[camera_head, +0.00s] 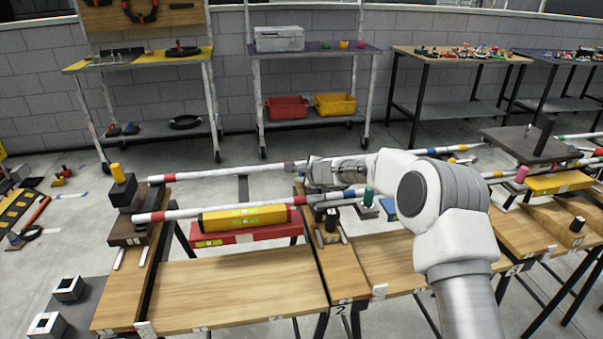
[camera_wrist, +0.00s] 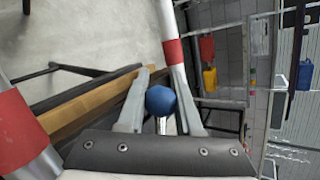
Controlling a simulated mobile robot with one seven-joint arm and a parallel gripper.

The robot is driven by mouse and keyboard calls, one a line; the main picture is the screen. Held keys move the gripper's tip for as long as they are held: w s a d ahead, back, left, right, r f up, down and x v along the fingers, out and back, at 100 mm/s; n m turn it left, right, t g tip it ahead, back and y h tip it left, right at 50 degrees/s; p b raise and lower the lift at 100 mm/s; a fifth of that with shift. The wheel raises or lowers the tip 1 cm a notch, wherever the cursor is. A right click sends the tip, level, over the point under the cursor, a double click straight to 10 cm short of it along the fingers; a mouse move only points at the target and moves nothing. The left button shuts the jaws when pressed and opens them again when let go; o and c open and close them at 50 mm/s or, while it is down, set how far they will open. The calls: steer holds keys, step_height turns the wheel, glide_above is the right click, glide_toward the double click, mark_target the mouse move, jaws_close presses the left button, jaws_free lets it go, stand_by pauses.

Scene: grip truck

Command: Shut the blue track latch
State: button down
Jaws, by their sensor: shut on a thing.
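The blue track latch (camera_wrist: 160,100) shows in the wrist view as a round blue knob on a pale stem. My gripper (camera_wrist: 165,74) has one finger on each side of the knob and is shut on it. In the head view my gripper (camera_head: 297,167) is between the two white rails, over the wooden cross plank; the blue knob is hidden there behind the gripper. The far rail (camera_head: 220,173) and near rail (camera_head: 180,214) carry red and blue bands. In the wrist view, red-banded rails pass on both sides of the gripper. I cannot tell the latch's angle.
A black knob (camera_head: 331,214) and a green handle (camera_head: 369,196) stand close to my gripper. A yellow-topped block (camera_head: 117,173) stands at the rails' left end. The wooden bench top (camera_head: 235,290) is clear.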

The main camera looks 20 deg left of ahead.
stand_by(0.4)
steer(key=c, duration=0.6)
jaws_free()
steer(key=shift+d, duration=0.1)
steer(key=shift+s+d+r+b, duration=0.1)
steer(key=shift+d+b, duration=0.1)
steer(key=shift+b, duration=0.1)
steer(key=b+v, duration=0.4)
steer(key=v, duration=1.2)
steer(key=shift+a, duration=0.1)
steer(key=shift+s+d+r, duration=0.2)
steer(key=shift+s+d, duration=0.05)
steer(key=shift+s, duration=0.1)
